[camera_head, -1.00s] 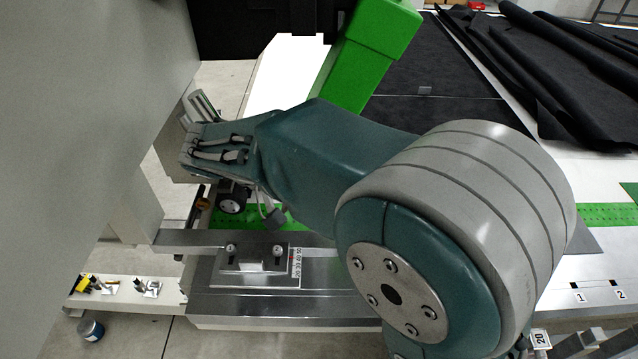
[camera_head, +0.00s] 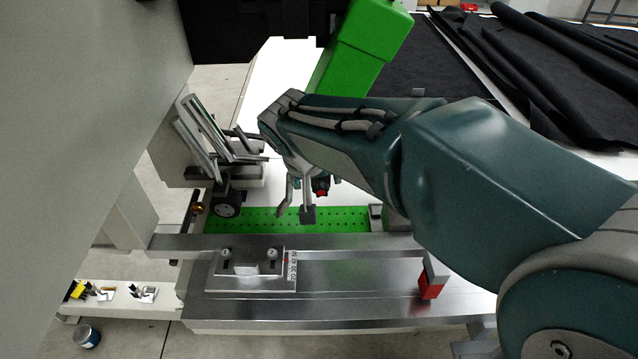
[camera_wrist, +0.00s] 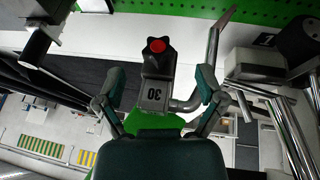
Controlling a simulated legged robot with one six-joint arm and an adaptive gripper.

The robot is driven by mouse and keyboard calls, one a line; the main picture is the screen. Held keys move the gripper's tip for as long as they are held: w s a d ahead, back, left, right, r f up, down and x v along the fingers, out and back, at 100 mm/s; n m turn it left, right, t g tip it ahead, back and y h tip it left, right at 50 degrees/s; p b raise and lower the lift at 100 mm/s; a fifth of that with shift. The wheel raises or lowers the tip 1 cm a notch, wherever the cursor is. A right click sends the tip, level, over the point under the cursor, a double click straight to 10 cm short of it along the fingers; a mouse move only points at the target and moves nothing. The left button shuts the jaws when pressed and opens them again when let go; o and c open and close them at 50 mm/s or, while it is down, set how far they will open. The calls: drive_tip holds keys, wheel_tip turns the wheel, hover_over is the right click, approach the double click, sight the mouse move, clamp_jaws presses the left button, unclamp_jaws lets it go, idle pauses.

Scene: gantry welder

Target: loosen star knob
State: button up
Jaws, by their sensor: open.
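The star knob (camera_wrist: 158,46) is black with a red centre in the wrist view. It sits at the end of a dark block marked 30, ahead of my gripper (camera_wrist: 160,82). The two fingers are spread to the left and right of the block, with no contact visible, and the knob lies beyond them. In the head view my gripper (camera_head: 296,208) hangs pointing down over the green perforated strip. A small red and black part (camera_head: 321,186), which looks like the knob, shows just right of the fingers, partly hidden by my arm.
A metal rail (camera_head: 330,305) with a clamp plate (camera_head: 255,265) runs along the front, with a red block (camera_head: 431,284) at its right. A grey bracket on a wheel (camera_head: 228,208) stands left of my gripper. A green column (camera_head: 360,50) rises behind my arm.

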sight(312, 189)
drive_tip(key=shift+x, duration=1.6)
drive_tip(key=c, duration=1.1)
drive_tip(key=shift+c, duration=0.2)
drive_tip(key=shift+a, duration=0.1)
drive_tip(key=h, duration=0.2)
drive_tip(key=n+h, duration=0.1)
drive_tip(key=h, duration=0.1)
drive_tip(key=shift+a+f, duration=0.15)
drive_tip(key=shift+a, duration=0.1)
drive_tip(key=shift+a+f+n+h, duration=0.1)
drive_tip(key=shift+n+h, duration=0.4)
drive_tip(key=shift+h, duration=1.7)
